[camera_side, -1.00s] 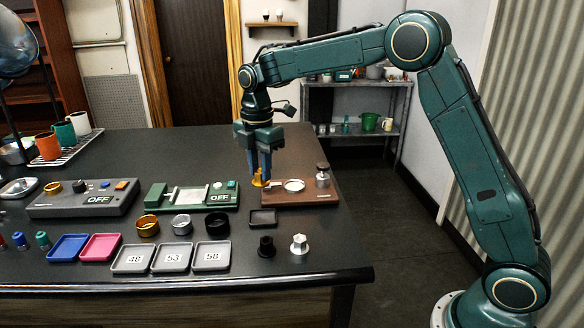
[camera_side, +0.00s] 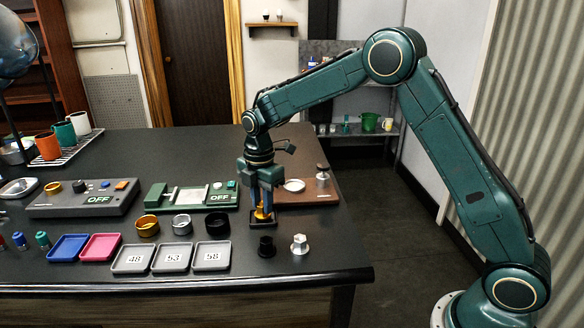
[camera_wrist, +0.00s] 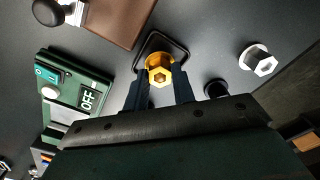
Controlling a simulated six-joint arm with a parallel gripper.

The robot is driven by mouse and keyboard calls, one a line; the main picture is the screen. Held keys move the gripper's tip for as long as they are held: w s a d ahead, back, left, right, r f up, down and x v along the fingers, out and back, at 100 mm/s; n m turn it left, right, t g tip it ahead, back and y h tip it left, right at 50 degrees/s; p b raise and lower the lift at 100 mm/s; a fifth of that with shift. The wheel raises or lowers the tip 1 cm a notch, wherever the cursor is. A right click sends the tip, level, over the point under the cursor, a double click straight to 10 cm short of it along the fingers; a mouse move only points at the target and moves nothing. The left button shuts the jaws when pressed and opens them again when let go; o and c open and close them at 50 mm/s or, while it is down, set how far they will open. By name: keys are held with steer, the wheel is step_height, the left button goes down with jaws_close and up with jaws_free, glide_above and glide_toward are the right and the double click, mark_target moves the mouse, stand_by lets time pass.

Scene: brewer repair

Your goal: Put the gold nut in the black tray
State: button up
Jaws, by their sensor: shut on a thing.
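The gold nut (camera_side: 262,213) is between the fingertips of my gripper (camera_side: 262,208), which is shut on it. In the wrist view the gold nut (camera_wrist: 159,69) shows its hexagonal top between my gripper's two dark fingers (camera_wrist: 160,85). The small black tray (camera_side: 275,226) is directly under the nut; in the wrist view the black tray's rim (camera_wrist: 183,46) shows around and behind it. The nut is over or inside the tray; I cannot tell if it touches the tray floor.
A black nut (camera_side: 267,246) and a silver nut (camera_side: 300,244) stand just in front of the tray. A brown board (camera_side: 310,197) lies behind it. A black ring (camera_side: 218,223) and a green OFF device (camera_side: 160,198) are to the left. The right table edge is near.

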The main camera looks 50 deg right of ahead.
mark_target(262, 204)
steer(key=shift+f, duration=0.4)
steer(key=shift+f, duration=0.1)
steer(key=o, duration=1)
step_height(262, 204, up, 12)
steer(key=shift+r, duration=0.1)
stand_by(0.6)
